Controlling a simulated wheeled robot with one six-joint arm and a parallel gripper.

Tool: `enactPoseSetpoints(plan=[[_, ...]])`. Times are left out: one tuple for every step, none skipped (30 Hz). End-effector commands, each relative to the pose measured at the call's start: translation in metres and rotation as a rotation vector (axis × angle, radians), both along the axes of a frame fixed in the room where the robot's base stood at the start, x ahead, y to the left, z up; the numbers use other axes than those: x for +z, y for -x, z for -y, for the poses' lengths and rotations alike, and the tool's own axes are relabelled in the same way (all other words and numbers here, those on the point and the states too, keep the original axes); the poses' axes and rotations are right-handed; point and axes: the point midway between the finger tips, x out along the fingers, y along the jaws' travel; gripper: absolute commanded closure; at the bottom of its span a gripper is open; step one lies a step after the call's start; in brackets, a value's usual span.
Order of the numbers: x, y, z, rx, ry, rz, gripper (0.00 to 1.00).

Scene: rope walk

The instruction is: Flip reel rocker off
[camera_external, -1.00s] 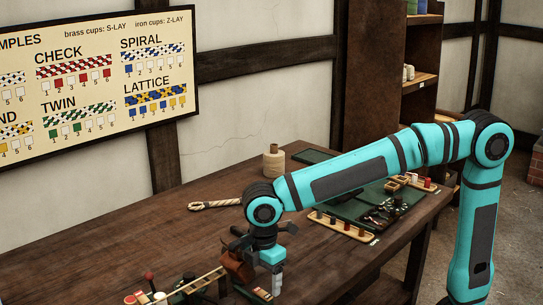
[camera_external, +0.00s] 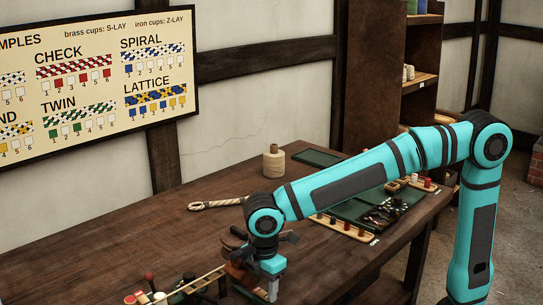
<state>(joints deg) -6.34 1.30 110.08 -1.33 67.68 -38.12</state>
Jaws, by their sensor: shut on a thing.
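My gripper (camera_external: 272,288) points down at the front of the wooden table (camera_external: 215,228), beside a brown rounded object (camera_external: 238,272). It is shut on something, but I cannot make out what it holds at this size. The reel rocker cannot be told apart in this view; my gripper and wrist cover part of that area. A dark base part with small fittings shows just left of the gripper.
A wooden rail with bobbins and a red-knobbed lever (camera_external: 149,277) stands left of my gripper. A rope loop (camera_external: 215,204), a twine spool (camera_external: 273,162), a dark green tray (camera_external: 316,157) and a bobbin rack (camera_external: 340,228) lie farther back. The table's middle left is clear.

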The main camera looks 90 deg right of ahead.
Motion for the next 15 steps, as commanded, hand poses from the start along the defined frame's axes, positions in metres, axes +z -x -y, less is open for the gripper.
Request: enactPoseSetpoints(plan=[[0.0004,0.0016,-0.001,0.001,0.018,0.016,0.72],[0.0002,0.0022,-0.0016,0.002,0.03,0.029,0.72],[-0.0002,0.0032,-0.0028,0.003,0.049,0.047,0.72],[-0.0003,0.0036,-0.0035,0.004,0.064,0.063,0.72],[-0.0005,0.0039,-0.004,0.003,0.078,0.076,0.72],[-0.0007,0.0045,-0.0042,0.003,0.096,0.094,0.72],[-0.0009,0.0049,-0.0045,0.003,0.108,0.106,0.72],[-0.0011,0.0055,-0.0051,0.003,0.118,0.115,0.72],[-0.0011,0.0057,-0.0053,0.003,0.131,0.128,0.72],[-0.001,0.0057,-0.0056,0.002,0.137,0.136,0.72],[-0.001,0.0057,-0.0056,0.002,0.142,0.142,0.72],[-0.001,0.0056,-0.0055,0.002,0.149,0.148,0.72],[-0.0011,0.0057,-0.0054,0.001,0.151,0.15,0.72],[-0.0011,0.0056,-0.0054,0.001,0.152,0.152,0.72],[-0.0011,0.0056,-0.0054,0.0,0.153,0.153,0.72]])
